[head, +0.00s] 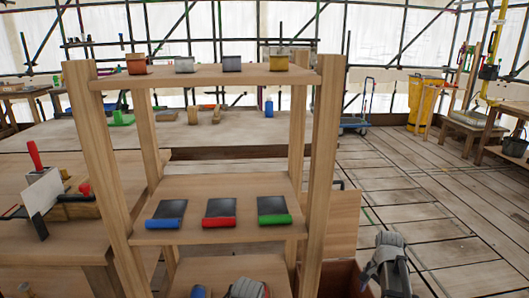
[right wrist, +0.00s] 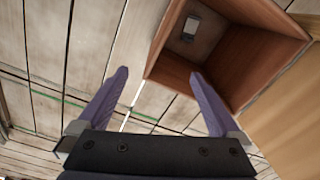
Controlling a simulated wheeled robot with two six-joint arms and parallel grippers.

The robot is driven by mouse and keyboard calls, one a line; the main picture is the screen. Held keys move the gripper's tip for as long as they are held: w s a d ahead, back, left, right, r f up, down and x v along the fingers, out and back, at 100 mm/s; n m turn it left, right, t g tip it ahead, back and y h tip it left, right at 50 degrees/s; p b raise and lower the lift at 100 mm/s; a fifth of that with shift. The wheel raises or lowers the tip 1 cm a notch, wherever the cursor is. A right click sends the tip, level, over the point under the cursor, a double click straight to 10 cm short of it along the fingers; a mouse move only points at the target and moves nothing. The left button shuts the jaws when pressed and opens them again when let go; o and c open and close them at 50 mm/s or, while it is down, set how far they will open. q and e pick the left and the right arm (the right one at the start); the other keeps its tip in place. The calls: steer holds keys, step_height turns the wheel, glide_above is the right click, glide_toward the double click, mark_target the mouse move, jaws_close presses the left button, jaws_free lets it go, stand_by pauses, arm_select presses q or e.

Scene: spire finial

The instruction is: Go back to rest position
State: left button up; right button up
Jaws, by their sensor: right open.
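My right gripper (right wrist: 158,75) is open in the right wrist view, with its two purple fingers apart and nothing between them. It points down toward the plank floor beside an open brown wooden box (right wrist: 262,30). A small grey-and-white piece (right wrist: 190,28) lies inside the box. In the head view my right arm (head: 390,270) shows at the lower right, right of the wooden shelf; its fingers cannot be made out there. A grey rounded part (head: 247,288) shows at the bottom edge by the lowest shelf; I cannot tell what it is. I cannot make out my left gripper.
The wooden shelf (head: 146,238) stands close in front. Blue, red and green-handled scrapers (head: 219,213) lie on its middle board. Several small pots (head: 184,65) stand on its top board. A workbench (head: 50,245) is at left. The plank floor (head: 440,205) at right is largely clear.

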steer(key=s+a+n, duration=0.5)
steer(key=a+n, duration=0.1)
steer(key=a, duration=0.3)
steer(key=s+a+n+h, duration=0.1)
steer(key=s+a+n, duration=0.4)
steer(key=a, duration=0.5)
steer(key=s+a+n, duration=0.6)
steer(key=a, duration=0.3)
step_height(320, 180, up, 30)
steer(key=p, duration=3)
steer(key=shift+a, duration=0.1)
